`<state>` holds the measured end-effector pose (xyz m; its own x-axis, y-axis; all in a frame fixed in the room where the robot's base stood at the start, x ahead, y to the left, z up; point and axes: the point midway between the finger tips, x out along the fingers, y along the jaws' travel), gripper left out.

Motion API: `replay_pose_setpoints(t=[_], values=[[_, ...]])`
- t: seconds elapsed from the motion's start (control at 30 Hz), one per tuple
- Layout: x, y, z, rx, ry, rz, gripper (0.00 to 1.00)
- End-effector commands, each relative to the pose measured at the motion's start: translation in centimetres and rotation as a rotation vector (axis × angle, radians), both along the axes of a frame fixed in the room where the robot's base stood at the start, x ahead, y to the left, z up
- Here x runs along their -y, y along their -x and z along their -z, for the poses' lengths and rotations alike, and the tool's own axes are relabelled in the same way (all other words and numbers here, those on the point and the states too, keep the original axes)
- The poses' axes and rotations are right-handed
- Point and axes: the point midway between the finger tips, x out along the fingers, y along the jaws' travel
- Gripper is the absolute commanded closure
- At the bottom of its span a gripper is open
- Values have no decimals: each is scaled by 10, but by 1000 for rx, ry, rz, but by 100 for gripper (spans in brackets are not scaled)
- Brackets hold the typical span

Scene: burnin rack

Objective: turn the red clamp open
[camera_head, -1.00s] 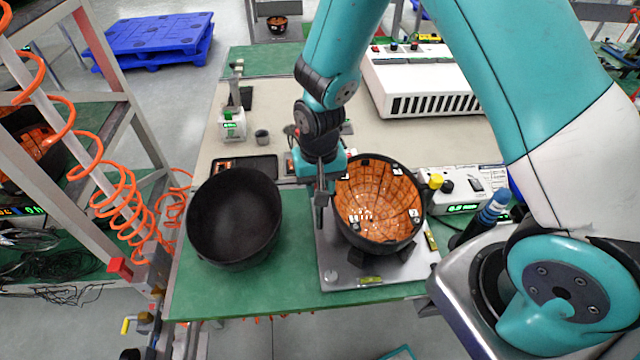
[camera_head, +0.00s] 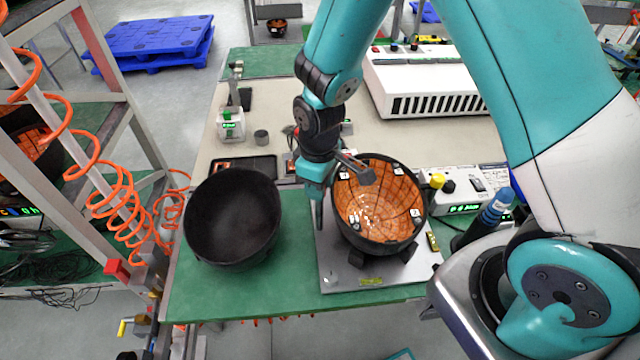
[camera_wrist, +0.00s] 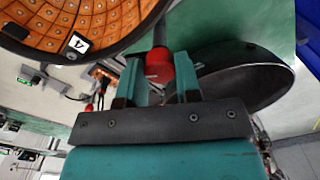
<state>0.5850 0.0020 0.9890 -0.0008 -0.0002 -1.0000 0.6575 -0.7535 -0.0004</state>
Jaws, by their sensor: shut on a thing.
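The red clamp (camera_wrist: 159,66) shows in the wrist view as a red knob between the two teal fingers of my gripper (camera_wrist: 159,84). A dark rod (camera_wrist: 160,34) extends from it. In the head view my gripper (camera_head: 317,193) points down at the left edge of the metal plate, beside the orange-lined bowl (camera_head: 378,205). My gripper is shut on the clamp. The clamp's red part is hidden behind my gripper in the head view, so its angle is hard to tell there.
The orange-lined bowl stands on the metal plate (camera_head: 345,279), close right of my gripper. An empty black bowl (camera_head: 233,220) is to the left on the green mat (camera_head: 270,290). A control box with a yellow knob (camera_head: 437,181) stands at the right. A white vented unit (camera_head: 425,80) is behind.

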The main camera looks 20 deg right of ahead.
Motion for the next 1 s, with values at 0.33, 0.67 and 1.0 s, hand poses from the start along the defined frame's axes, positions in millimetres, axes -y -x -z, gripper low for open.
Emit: replay_pose_setpoints(t=[0.33,0.67,1.0], values=[[0,0,0,2,-1,-277,93],[0,0,-1,2,-1,-418,93],[-1,0,-1,3,-2,-450,93]])
